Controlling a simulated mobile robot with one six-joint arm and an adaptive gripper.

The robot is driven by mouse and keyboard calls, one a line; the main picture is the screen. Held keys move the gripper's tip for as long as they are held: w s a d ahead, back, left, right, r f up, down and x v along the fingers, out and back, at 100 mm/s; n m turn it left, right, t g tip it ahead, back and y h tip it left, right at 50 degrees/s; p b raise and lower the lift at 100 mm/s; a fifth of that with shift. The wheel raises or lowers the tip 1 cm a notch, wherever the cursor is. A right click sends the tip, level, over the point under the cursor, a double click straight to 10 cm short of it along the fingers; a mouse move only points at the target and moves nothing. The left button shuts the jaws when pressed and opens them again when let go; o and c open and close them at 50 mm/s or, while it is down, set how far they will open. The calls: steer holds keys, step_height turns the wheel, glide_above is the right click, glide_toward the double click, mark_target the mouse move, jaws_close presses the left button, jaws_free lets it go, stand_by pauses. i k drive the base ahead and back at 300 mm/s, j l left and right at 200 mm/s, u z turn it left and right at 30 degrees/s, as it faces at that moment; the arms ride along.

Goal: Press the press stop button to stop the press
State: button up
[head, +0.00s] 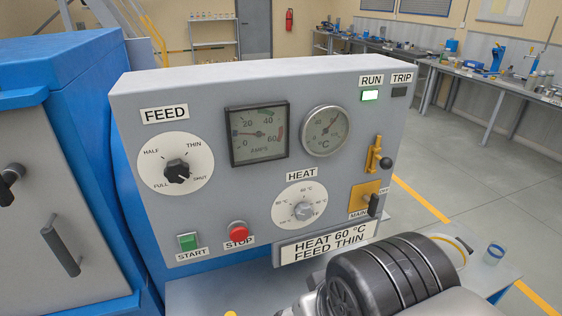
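The red round STOP button (237,229) sits low on the front of the grey control panel (215,100), above its STOP label. The green START button (188,241) is to its left. Part of my arm, black and grey, shows at the bottom right, in front of the panel's lower right. My gripper's fingers do not show. Nothing is seen touching the STOP button.
The panel also carries a FEED knob (177,172), a HEAT knob (303,211), an amps meter (258,134), a temperature gauge (325,131) and a MAIN switch (368,200). A blue machine (70,100) stands at left. Workbenches line the back.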

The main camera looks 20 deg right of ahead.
mark_target(240, 234)
steer(key=u, duration=1.75)
steer(key=k+l, duration=0.3)
steer(key=l, duration=0.15)
steer(key=k+l, duration=0.3)
steer(key=l, duration=0.15)
